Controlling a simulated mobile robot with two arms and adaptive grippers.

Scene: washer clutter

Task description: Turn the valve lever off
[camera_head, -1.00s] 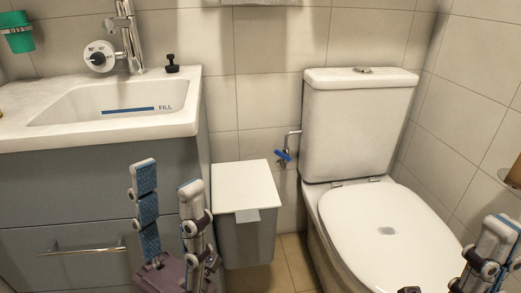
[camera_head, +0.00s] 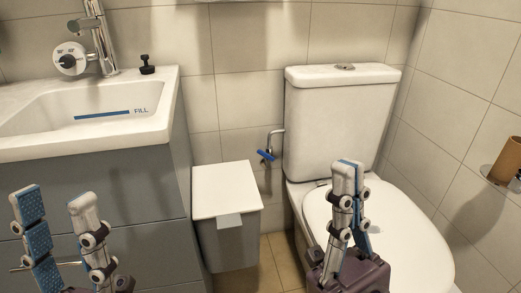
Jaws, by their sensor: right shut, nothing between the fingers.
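The valve lever (camera_head: 265,155) is a small blue handle on a pipe at the wall, between the bin and the toilet. It points down to the right. My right gripper (camera_head: 347,168) stands upright in front of the toilet seat, to the right of and nearer than the lever. Its fingers are together with nothing between them, and it is apart from the lever. My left gripper (camera_head: 54,198) is at the lower left in front of the vanity, with its two fingers spread apart and empty.
A grey bin with a white lid (camera_head: 225,190) stands below the lever. The toilet (camera_head: 338,115) is to its right, and the vanity with a sink (camera_head: 95,140) is to its left. A toilet roll holder (camera_head: 503,175) is on the right wall.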

